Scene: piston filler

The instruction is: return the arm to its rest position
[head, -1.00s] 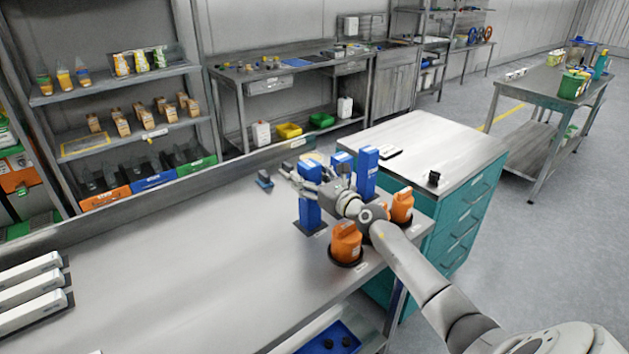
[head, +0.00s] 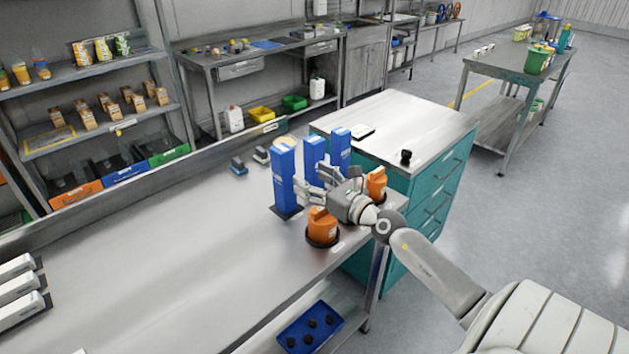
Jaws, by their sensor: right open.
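My right arm reaches in from the lower right over the right end of the steel workbench (head: 170,250). My right gripper (head: 312,180) is open, with its fingers pointing left among the blue upright columns. One blue column (head: 284,176) stands just left of the fingers. A second blue column (head: 314,152) and a third blue column (head: 340,150) stand behind the gripper. An orange container (head: 321,226) sits in a dark ring in front of the gripper. Another orange container (head: 376,182) is behind the wrist and partly hidden. I see nothing between the fingers. My left gripper is not in view.
A teal drawer cabinet (head: 430,195) stands right behind the bench. A blue tray (head: 309,329) with dark round parts lies on the lower shelf. White boxes (head: 18,290) lie at the bench's left. The bench's middle is clear, as is the floor (head: 540,220) at right.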

